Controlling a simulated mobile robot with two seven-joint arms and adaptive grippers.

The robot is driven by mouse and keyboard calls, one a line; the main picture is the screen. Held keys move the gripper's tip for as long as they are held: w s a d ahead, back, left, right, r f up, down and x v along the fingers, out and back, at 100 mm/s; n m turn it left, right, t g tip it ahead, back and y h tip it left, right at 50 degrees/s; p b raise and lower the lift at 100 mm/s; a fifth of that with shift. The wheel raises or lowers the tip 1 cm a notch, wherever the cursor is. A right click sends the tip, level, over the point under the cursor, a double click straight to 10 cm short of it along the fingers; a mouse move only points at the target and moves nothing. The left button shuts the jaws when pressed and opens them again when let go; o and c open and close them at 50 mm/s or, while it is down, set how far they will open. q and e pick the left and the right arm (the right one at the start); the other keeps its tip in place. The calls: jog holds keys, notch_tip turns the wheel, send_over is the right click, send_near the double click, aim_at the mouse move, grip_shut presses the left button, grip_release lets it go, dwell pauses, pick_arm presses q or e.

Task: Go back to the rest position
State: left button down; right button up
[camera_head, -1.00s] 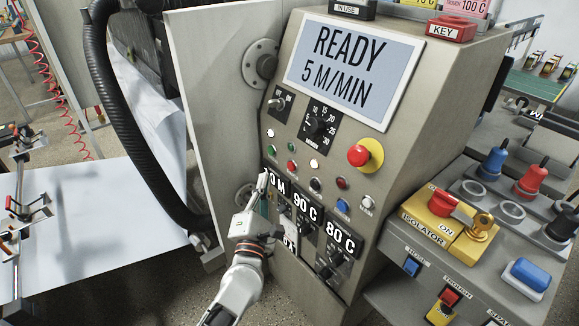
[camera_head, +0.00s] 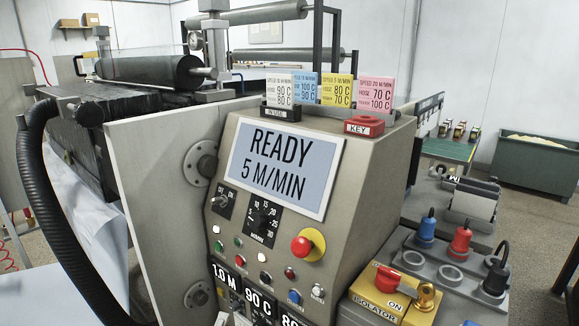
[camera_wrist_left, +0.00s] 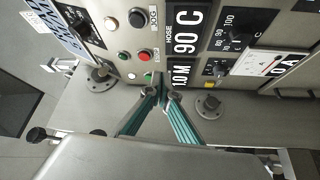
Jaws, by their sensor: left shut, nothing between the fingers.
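My left gripper (camera_wrist_left: 163,97) shows in the left wrist view, its two teal-padded fingers shut with their tips together and nothing between them. It is in front of the control console's lower panel, near the "1.0 M" display (camera_wrist_left: 181,75) and the "90 C" display (camera_wrist_left: 188,32). I cannot tell whether the tips touch the panel. In the head view, the console (camera_head: 373,180) stands in the middle, its screen (camera_head: 283,168) reading "READY 5 M/MIN". At most a small bit of the left gripper shows at the bottom edge there. My right gripper is not in view.
A black hose (camera_head: 45,215) curves down at the left beside an upright grey plate (camera_head: 150,185). A side desk at the right carries a yellow isolator (camera_head: 378,300) and blue, red and black plugs. Colored cards (camera_head: 338,90) stand on the console. A green bin (camera_head: 535,165) is far right.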

pick_arm(q)
jog(key=s+a+f+m+g+p, duration=0.1)
jog(key=s+f+m+g, duration=0.3)
jog(key=s+f+m, duration=0.4)
jog(key=s+a+f+m+g+p, duration=0.2)
jog(key=s+f+m+g, duration=0.2)
jog(key=s, duration=1.1)
notch_tip(320, 180, down, 4)
jog(key=m, duration=0.6)
jog(key=shift+s+m+g+p, duration=0.3)
jog(key=shift+p, duration=0.05)
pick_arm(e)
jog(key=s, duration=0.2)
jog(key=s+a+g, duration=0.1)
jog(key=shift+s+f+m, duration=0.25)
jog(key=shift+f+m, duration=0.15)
pick_arm(q)
jog(key=shift+r, duration=0.1)
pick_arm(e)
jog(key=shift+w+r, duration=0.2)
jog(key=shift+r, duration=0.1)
